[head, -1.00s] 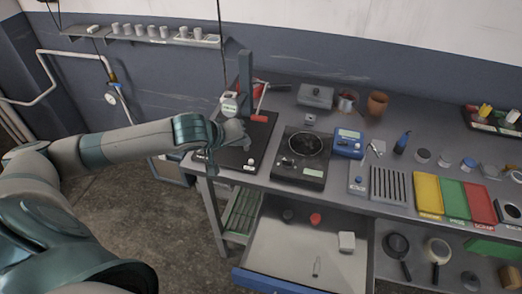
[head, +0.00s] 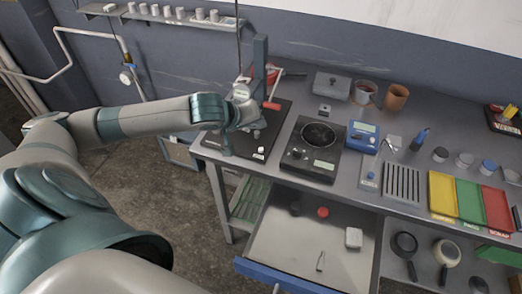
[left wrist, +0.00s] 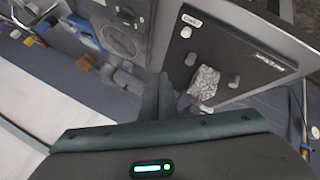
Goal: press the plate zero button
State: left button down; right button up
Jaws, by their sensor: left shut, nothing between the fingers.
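The black plate (head: 238,146) lies at the left end of the bench, with an upright grey stand and a round dial at its back. A small pale button (head: 261,150) sits near its front right corner. In the left wrist view the plate (left wrist: 222,50) shows a pale round knob (left wrist: 186,32) beside a small label I cannot read surely, and other small knobs. A speckled grey block (left wrist: 205,82) is close to my fingers. My left gripper (head: 254,118) is shut and empty above the plate; its fingers (left wrist: 167,92) also show in the left wrist view. My right gripper is out of view.
Right of the plate is a black scale (head: 301,168) with a round pan, then a blue box (head: 364,137), a slotted grey block (head: 402,185) and coloured trays (head: 470,200). An open drawer (head: 290,240) juts out below. The dial stand (head: 260,65) rises behind my gripper.

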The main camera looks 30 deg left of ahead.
pick_arm(q)
jog(key=b, duration=0.5)
send_over(261, 150)
jog(key=f, duration=0.3)
jog(key=s+f, duration=0.1)
jog(key=f, duration=0.1)
jog(key=shift+a+f, duration=0.2)
jog(key=shift+f, duration=0.05)
jog(key=shift+f+b, duration=0.65)
jog(key=shift+f, duration=0.5)
jog(key=shift+f, duration=0.4)
dwell(0.4)
jog(key=shift+f, duration=0.55)
dwell(0.9)
jog(key=shift+r, duration=0.15)
jog(key=shift+r+p, duration=0.8)
jog(key=shift+p, duration=0.3)
jog(key=shift+r, duration=0.1)
